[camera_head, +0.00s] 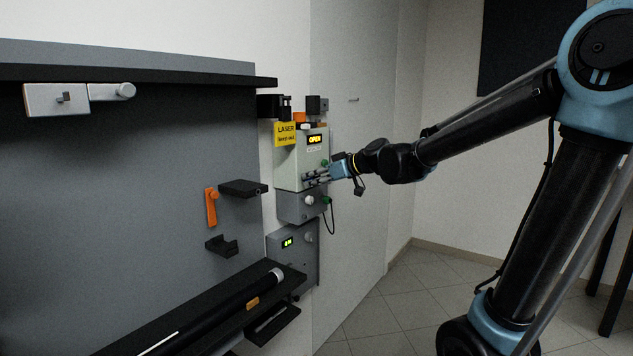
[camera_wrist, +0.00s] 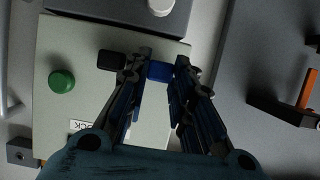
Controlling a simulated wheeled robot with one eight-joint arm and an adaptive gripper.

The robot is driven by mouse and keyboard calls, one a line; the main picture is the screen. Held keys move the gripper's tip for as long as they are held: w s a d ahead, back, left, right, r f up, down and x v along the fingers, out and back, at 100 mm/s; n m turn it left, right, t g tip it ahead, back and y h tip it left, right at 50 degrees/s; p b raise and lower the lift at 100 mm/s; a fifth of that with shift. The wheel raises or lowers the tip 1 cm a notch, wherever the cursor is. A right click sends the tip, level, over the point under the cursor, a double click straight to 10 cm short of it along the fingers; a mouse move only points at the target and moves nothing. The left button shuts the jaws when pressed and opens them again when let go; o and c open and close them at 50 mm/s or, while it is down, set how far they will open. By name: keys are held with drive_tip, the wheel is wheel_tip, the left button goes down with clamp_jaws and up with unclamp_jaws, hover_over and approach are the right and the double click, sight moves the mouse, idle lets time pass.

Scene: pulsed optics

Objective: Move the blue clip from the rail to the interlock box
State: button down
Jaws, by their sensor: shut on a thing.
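The interlock box (camera_head: 287,171) is a pale box on the wall with a lit display reading OPEN. Its pale face fills much of the wrist view (camera_wrist: 70,35), with part of a label ending in "OCK". The blue clip (camera_wrist: 160,72) is a small blue block between my fingertips. My gripper (camera_head: 317,178) is at the lower part of the box face; it also shows in the wrist view (camera_wrist: 161,70), shut on the clip. The fingers hide the clip in the head view. I cannot tell whether the clip touches the box.
A black block (camera_wrist: 111,60) sits on the box face close beside the left finger, with a green button (camera_wrist: 62,81) farther left. A grey box (camera_head: 292,207) with a white knob is just below. An orange lever (camera_head: 211,207) and black shelf (camera_head: 243,188) are at left.

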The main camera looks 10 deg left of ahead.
drive_tip(key=shift+a, duration=0.1)
idle(0.3)
drive_tip(key=shift+w+a, duration=0.1)
drive_tip(key=shift+a, duration=0.1)
drive_tip(key=c, duration=1.3)
unclamp_jaws()
drive_tip(key=f+v, duration=0.1)
drive_tip(key=v, duration=1.4)
drive_tip(key=shift+d, duration=0.6)
